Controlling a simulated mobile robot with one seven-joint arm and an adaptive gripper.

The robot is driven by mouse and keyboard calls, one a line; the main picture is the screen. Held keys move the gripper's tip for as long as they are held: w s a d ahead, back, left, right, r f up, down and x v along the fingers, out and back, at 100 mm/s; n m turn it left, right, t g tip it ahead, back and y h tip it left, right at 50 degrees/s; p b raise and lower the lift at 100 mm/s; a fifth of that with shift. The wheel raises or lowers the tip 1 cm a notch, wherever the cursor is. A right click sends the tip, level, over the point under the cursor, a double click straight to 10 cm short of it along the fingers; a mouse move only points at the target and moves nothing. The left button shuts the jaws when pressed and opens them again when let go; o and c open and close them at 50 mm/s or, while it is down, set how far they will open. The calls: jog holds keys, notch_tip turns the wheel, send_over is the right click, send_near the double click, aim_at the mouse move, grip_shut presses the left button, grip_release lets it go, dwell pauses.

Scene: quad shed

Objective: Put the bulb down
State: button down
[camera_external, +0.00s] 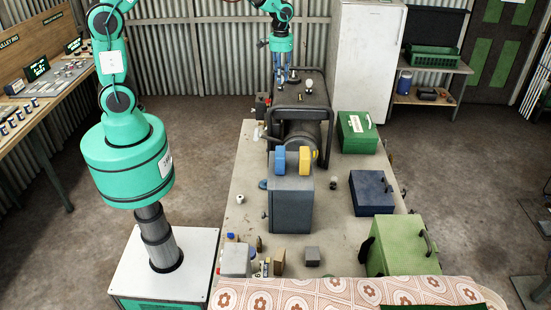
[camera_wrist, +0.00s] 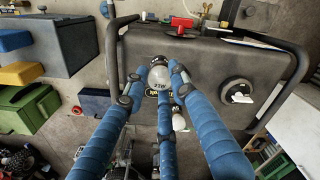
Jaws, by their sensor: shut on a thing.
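My gripper (camera_external: 281,84) hangs over the far end of the long workbench, above a dark machine in a tubular frame (camera_external: 300,102). In the wrist view its blue fingers (camera_wrist: 158,82) close around a rounded, pale bulb (camera_wrist: 160,75) with dark lettering. The bulb's lower part is hidden, so I cannot tell whether it touches the machine's top (camera_wrist: 207,62). A second white, bulb-like thing (camera_wrist: 180,122) shows beside the fingers. A pale bulb-like thing (camera_external: 308,83) also stands out right of my gripper in the external view.
The machine's tubular handle bars (camera_wrist: 112,45) rise on both sides of my fingers. A red part (camera_wrist: 182,22) and a round dial (camera_wrist: 237,90) are on the machine. Green (camera_external: 357,132) and blue (camera_external: 372,192) boxes stand on the bench's right side. The bench's left strip (camera_external: 235,180) is mostly clear.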

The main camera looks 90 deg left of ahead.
jog(key=shift+w+a+f, duration=0.1)
jog(key=shift+w+a, duration=0.2)
jog(key=shift+w, duration=0.3)
jog(key=shift+w+a, duration=0.25)
jog(key=shift+w, duration=0.35)
jog(key=shift+w+a+f+p, duration=0.1)
jog(key=shift+w+f+p, duration=0.2)
jog(key=shift+f, duration=0.6)
jog(key=shift+w+a+f+p, duration=0.1)
jog(key=shift+f+p, duration=0.25)
jog(key=shift+f, duration=0.55)
jog(key=shift+f, duration=0.15)
jog(key=c, duration=1.4)
grip_release()
jog(key=shift+c, duration=0.2)
notch_tip(320, 180, up, 12)
jog(key=b, duration=0.1)
